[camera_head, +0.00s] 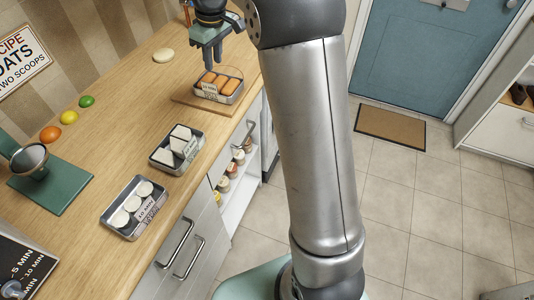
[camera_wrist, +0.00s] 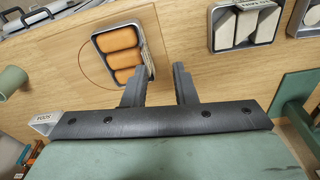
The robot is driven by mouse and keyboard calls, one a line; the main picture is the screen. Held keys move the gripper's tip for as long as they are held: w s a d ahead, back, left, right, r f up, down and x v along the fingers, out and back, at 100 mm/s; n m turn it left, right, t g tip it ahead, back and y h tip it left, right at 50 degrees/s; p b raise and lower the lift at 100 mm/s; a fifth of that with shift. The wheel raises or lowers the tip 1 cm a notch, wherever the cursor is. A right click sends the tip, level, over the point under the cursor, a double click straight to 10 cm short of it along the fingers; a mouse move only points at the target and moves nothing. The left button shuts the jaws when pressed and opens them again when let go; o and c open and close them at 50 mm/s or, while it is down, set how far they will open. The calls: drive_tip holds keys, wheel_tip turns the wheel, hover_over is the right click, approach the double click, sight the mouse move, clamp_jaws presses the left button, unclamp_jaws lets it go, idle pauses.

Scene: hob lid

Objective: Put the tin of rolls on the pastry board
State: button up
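The tin of rolls (camera_head: 230,99), a grey metal tin with several orange-brown rolls, rests on the pastry board (camera_head: 188,98), a wooden board with a thin circle marked on it. In the wrist view the tin (camera_wrist: 98,48) lies partly over the circle on the board (camera_wrist: 62,52). My gripper (camera_head: 208,62) points down just behind the tin in the head view. In the wrist view its fingers (camera_wrist: 160,72) are apart with nothing clamped between them. The left fingertip overlaps the tin's near edge in the picture; I cannot tell whether it touches.
A tin of white wedges (camera_head: 165,158) and a tin of white rounds (camera_head: 128,233) stand nearer on the counter. A green stand (camera_head: 60,190), coloured balls (camera_head: 68,117) and a pale lump (camera_head: 163,55) lie to the left. The counter's middle is clear.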

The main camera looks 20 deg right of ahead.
drive_tip(key=s+d+f+m, duration=0.1)
drive_tip(key=s+f+m, duration=0.2)
drive_tip(key=s, duration=1.4)
drive_tip(key=s+d+f+m, duration=0.1)
drive_tip(key=s+f+m, duration=0.2)
drive_tip(key=s, duration=1.5)
drive_tip(key=shift+d+f+m+h, duration=0.2)
drive_tip(key=shift+f+m+h, duration=0.15)
drive_tip(key=shift+m, duration=0.35)
